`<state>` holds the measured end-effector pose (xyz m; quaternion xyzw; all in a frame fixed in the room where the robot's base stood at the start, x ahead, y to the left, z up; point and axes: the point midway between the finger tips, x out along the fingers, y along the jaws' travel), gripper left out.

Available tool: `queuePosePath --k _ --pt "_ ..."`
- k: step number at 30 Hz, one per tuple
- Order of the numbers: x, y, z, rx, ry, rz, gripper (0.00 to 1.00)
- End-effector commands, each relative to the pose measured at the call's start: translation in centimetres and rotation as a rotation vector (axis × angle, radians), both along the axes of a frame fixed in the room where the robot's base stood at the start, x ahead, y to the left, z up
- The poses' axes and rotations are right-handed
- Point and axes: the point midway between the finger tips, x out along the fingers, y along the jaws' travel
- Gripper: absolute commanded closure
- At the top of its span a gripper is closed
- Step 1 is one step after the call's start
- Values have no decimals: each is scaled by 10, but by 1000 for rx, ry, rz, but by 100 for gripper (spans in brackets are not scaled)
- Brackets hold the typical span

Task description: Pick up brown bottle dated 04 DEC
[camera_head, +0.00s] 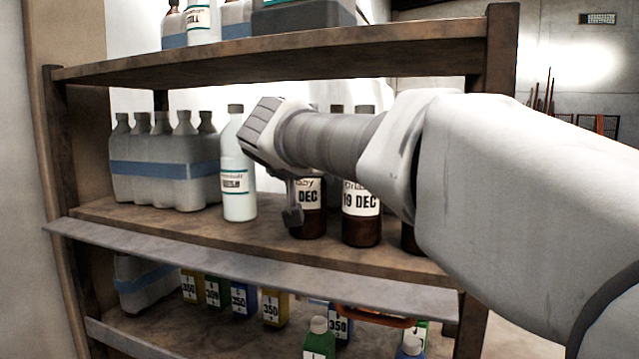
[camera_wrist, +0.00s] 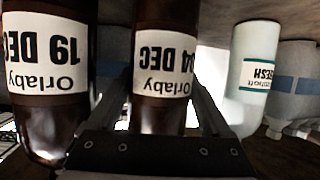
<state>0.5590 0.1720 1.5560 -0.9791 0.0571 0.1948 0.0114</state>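The brown bottle dated 04 DEC (camera_wrist: 162,62) stands in the middle of the wrist view, which shows it upside down. The first digit of its date is partly covered. In the head view this brown bottle (camera_head: 309,220) stands upright on the middle shelf, its upper part hidden behind my arm. My gripper (camera_wrist: 163,105) is open, with one finger on each side of the bottle; I see no clear contact. In the head view one finger (camera_head: 293,214) shows at the bottle's left front.
A brown bottle dated 19 DEC (camera_head: 361,225) stands close on the right, with another dark bottle beyond. A white bottle (camera_head: 238,180) and a grey bottle pack (camera_head: 165,185) stand left. The upper shelf (camera_head: 300,58) is above; a grey rail (camera_head: 200,255) runs along the front edge.

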Motion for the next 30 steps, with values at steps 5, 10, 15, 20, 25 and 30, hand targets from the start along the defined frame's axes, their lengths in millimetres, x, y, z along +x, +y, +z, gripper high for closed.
queuePosePath --k 5,10,15,20,25,30 --pt "0 0 0 0 0 0 56" --pt "0 0 0 0 0 0 86" --pt "0 0 0 0 0 0 100" --pt "0 0 2 1 -4 1 100" --pt "0 -1 3 1 -4 1 100" --pt "1 -3 6 2 -4 0 100"
